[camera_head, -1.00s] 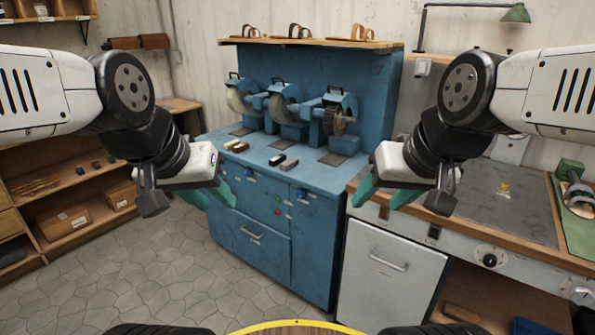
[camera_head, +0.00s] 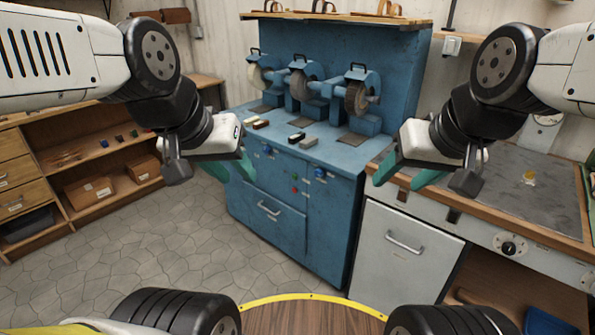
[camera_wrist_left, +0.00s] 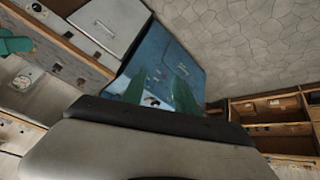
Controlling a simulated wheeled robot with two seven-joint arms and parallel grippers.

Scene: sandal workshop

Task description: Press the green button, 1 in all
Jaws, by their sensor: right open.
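The small green button (camera_head: 294,175) is on the front panel of the blue grinding machine (camera_head: 270,180), just above a red button (camera_head: 294,190). My left gripper (camera_head: 232,167) is in front of the machine's left part, left of the green button in the head view and apart from it. Its two teal fingers are spread and empty; they also show in the left wrist view (camera_wrist_left: 160,90). My right gripper (camera_head: 405,172) is open and empty, in front of the workbench edge, right of the button. The green button cannot be made out in the left wrist view.
Blue knobs (camera_head: 320,173) sit on the panel beside the buttons. A workbench (camera_head: 500,185) with a white cabinet (camera_head: 400,245) stands to the right. Wooden shelves (camera_head: 90,165) stand at the left. The stone floor (camera_head: 165,240) before the machine is clear.

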